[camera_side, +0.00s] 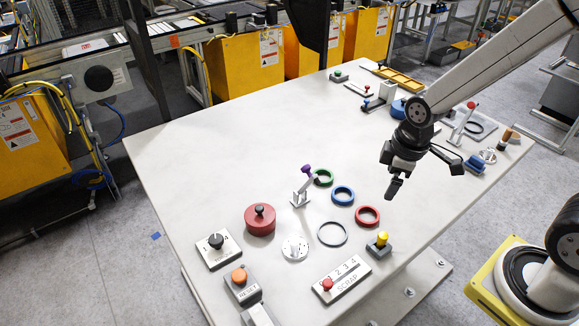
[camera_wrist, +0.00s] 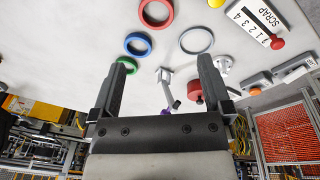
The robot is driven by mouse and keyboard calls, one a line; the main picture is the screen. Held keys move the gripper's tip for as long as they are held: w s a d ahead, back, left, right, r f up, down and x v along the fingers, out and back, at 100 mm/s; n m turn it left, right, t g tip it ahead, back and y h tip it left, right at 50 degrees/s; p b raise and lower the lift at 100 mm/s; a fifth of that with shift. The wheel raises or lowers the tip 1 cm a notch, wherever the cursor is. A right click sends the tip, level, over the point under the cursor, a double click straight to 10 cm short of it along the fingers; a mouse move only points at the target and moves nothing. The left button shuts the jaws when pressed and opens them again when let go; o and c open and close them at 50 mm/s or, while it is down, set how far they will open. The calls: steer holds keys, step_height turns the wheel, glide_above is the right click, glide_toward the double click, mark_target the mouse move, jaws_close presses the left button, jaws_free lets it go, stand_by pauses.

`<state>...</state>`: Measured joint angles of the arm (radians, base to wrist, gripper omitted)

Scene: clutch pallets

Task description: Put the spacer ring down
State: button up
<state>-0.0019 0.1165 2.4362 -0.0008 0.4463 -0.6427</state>
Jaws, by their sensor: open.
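Several rings lie flat on the white table: a green ring (camera_side: 323,185), a blue ring (camera_side: 342,204), a red ring (camera_side: 367,225) and a thin grey ring (camera_side: 331,245). I cannot tell which is the spacer ring. My gripper (camera_side: 393,187) is above the table, to the upper right of the red ring in the side view. In the wrist view the two fingers stand apart with nothing between them (camera_wrist: 164,80). The red ring (camera_wrist: 158,27), blue ring (camera_wrist: 138,56) and grey ring (camera_wrist: 197,53) show beyond the fingers; the green ring is partly hidden by a finger.
Near the rings stand a purple-knobbed lever (camera_side: 301,196), a red lidded cylinder (camera_side: 260,222), a white disc (camera_side: 294,248), a yellow button (camera_side: 381,242) and a SCRAP panel (camera_side: 342,280). More fixtures and a dark ring (camera_side: 474,127) are at the far right. The table's left side is bare.

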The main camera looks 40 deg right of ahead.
steer(key=shift+s+r+m+t, duration=0.15)
steer(key=shift+s+m, duration=0.25)
steer(key=shift+m, duration=0.85)
steer(key=shift+s+r+m+t, duration=0.15)
steer(key=shift+s+m, duration=0.25)
steer(key=shift+m, duration=0.8)
steer(key=shift+s+m+t, duration=0.2)
steer(key=shift+s+m, duration=0.2)
steer(key=shift+m, duration=0.85)
